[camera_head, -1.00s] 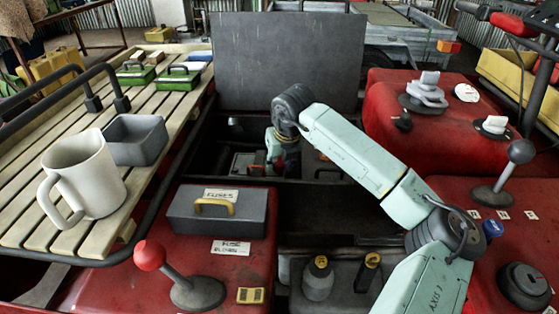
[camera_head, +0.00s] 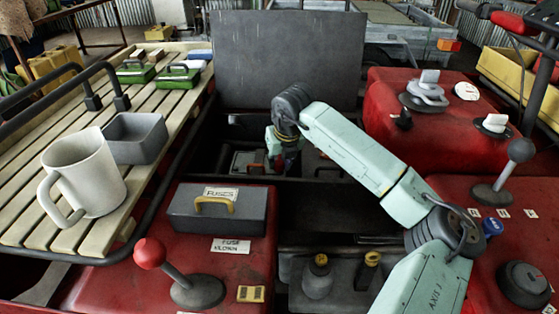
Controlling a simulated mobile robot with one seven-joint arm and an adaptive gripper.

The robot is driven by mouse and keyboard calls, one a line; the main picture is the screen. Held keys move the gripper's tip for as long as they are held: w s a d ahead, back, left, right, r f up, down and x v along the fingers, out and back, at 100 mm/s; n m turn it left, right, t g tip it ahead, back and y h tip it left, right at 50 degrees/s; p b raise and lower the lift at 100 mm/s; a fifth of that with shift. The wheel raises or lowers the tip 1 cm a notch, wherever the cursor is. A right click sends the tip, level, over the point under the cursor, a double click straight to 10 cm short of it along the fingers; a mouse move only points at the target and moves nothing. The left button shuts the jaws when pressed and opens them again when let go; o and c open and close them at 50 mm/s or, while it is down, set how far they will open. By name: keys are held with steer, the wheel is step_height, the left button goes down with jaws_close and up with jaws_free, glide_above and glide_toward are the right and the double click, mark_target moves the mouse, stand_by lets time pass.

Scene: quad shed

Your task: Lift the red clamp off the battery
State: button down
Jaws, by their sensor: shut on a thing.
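My gripper (camera_head: 284,163) points down into the dark bay in the middle, below my arm's wrist. It is small, dark and partly hidden by the wrist. It is shut on the red clamp (camera_head: 277,163), of which only a small red-orange bit shows at the jaws. The battery (camera_head: 247,160) appears as a grey box with a dark handle low in the bay, beside and behind the gripper. Shadow hides whether the clamp touches the battery.
A grey fuse box (camera_head: 218,212) with a yellow handle stands left of the bay's front. A red-knobbed lever (camera_head: 151,254) rises at front left. A raised dark panel (camera_head: 287,60) stands behind the bay. Two capped bottles (camera_head: 318,277) stand in front.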

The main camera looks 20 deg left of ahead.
steer(key=shift+w+r+p, duration=0.1)
steer(key=shift+r+p, duration=0.3)
steer(key=shift+r, duration=0.1)
steer(key=w+a+r+g+p, duration=0.1)
steer(key=w+r+p, duration=0.2)
steer(key=w+r, duration=0.3)
steer(key=shift+a+r, duration=0.25)
steer(key=shift+r, duration=2.2)
steer(key=shift+w, duration=0.15)
steer(key=c, duration=1.6)
jaws_free()
steer(key=shift+d+f, duration=0.1)
steer(key=v, duration=1.2)
steer(key=shift+a, duration=0.35)
